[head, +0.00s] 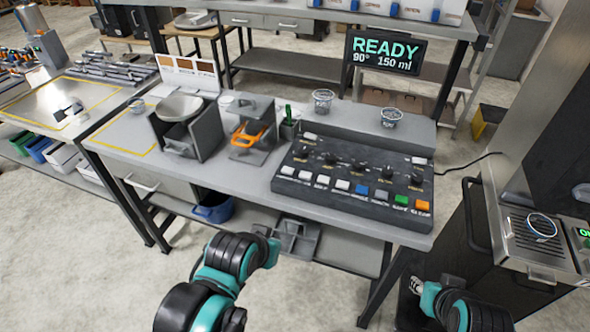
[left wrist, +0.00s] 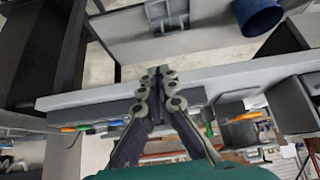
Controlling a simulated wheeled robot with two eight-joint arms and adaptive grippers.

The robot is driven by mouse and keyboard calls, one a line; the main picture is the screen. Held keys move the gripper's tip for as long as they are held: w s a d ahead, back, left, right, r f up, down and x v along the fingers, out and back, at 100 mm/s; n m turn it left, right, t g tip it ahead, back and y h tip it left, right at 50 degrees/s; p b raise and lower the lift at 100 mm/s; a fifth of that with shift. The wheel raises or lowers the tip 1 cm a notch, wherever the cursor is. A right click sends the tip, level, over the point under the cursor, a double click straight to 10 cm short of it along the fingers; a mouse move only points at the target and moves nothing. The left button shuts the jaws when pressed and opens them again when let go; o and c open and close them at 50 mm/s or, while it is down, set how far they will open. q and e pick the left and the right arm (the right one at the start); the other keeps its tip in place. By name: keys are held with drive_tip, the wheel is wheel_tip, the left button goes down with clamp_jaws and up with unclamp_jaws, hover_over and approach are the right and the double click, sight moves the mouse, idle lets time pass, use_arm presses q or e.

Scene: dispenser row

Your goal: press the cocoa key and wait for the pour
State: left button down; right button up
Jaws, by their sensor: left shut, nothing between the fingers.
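The dark control panel (head: 355,178) lies on the bench with a front row of white, blue, grey, green and orange keys. The key labels are too small to read, so I cannot tell which is cocoa. The display (head: 385,53) reads READY, 90°, 150 ml. My left gripper (left wrist: 155,80) is shut and empty in the left wrist view; in the head view its arm ends low in front of the bench, apart from the keys. My right arm comes in at the lower right of the head view; its fingers are not clear.
Two small clear cups (head: 322,101) (head: 391,117) stand behind the panel. An orange-handled device (head: 250,133) and a bowl on a dark stand (head: 180,107) are left of it. A blue bucket (head: 213,208) and grey bin (head: 299,238) are below the bench top.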

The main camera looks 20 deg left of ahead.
drive_tip(key=shift+o, duration=0.7)
drive_tip(key=shift+d, duration=0.15)
use_arm(q)
wheel_tip(320, 180, up, 11)
drive_tip(key=n+t+h+p, duration=0.1)
drive_tip(key=n+h+p, duration=0.3)
drive_tip(key=p, duration=1.4)
hover_over(304, 175)
drive_tip(key=n, duration=0.1)
drive_tip(key=shift+r+y, duration=0.2)
drive_tip(key=shift+y, duration=0.2)
use_arm(e)
wheel_tip(304, 175, up, 18)
use_arm(q)
drive_tip(key=shift+f, duration=0.1)
wheel_tip(304, 175, down, 8)
drive_tip(key=b, duration=0.6)
drive_tip(key=shift+f+b, duration=0.3)
drive_tip(key=shift+b, duration=0.2)
use_arm(e)
wheel_tip(304, 175, down, 7)
